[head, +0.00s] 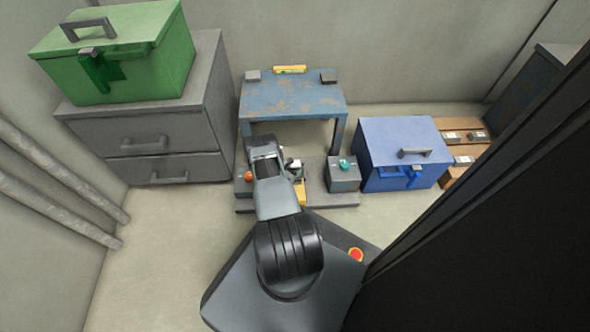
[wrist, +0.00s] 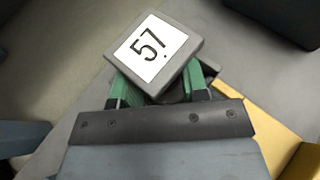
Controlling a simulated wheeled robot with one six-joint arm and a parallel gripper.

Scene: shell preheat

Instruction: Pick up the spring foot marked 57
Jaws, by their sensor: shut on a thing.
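The spring foot marked 57 (wrist: 155,50) is a grey square block with a white label on top, seen close up in the wrist view. My gripper (wrist: 158,88) is shut on it, with a green-padded finger on each side below the label. The block sits turned at an angle to the jaws. In the head view my gripper (head: 292,165) is at the low grey platform in front of the blue table, and my arm hides much of that spot. I cannot tell whether the foot still touches a surface.
A worn blue table (head: 290,97) stands behind the grey platform (head: 316,195). A grey block with a teal knob (head: 343,173) is right of my gripper, an orange knob (head: 249,176) left. A blue box (head: 402,150) stands right; grey drawers (head: 160,150) with a green box (head: 120,60) stand left.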

